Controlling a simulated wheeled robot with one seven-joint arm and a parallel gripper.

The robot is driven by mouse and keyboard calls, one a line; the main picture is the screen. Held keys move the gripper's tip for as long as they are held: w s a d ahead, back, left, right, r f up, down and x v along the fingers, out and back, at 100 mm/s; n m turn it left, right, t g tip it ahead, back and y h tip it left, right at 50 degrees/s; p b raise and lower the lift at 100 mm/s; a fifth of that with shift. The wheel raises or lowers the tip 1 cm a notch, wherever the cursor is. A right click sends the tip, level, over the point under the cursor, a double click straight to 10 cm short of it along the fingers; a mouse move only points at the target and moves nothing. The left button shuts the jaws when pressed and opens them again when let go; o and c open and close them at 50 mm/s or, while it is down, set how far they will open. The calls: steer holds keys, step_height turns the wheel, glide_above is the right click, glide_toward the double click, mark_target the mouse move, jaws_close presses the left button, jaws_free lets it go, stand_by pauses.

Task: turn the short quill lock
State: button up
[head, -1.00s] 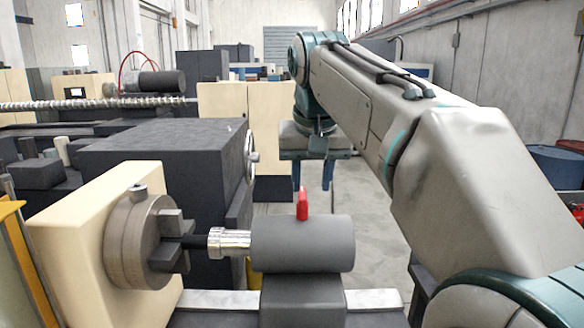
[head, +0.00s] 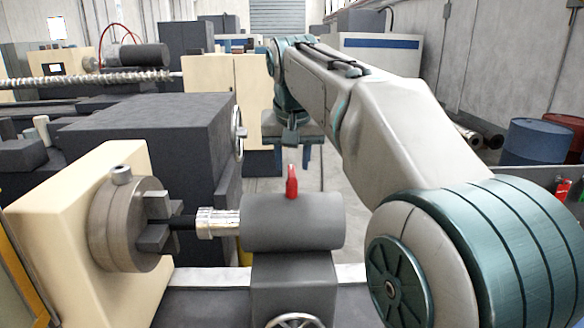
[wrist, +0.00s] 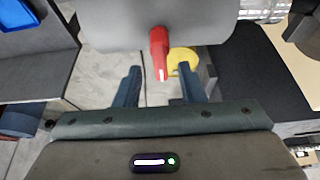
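The short quill lock looks to be the small red lever (head: 291,182) standing up from the top of the grey tailstock barrel (head: 292,221). In the wrist view the red lever (wrist: 159,52) sticks out from the grey barrel (wrist: 150,22), and its tip lies between my fingers in the picture. My gripper (head: 294,158) is beyond the barrel in the head view, with its fingers pointing down. In the wrist view my gripper (wrist: 160,82) is open, with a wide gap and nothing held. I cannot tell how far the lever is from the fingers in depth.
A lathe chuck (head: 126,222) with dark jaws faces the barrel on the left. A handwheel (head: 296,321) shows below the barrel. A large dark block (head: 150,130) stands at the left behind it. Blue (head: 538,141) and red barrels stand far right. Floor is clear behind the tailstock.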

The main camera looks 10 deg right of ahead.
steer(key=shift+x, duration=1.3)
jaws_close()
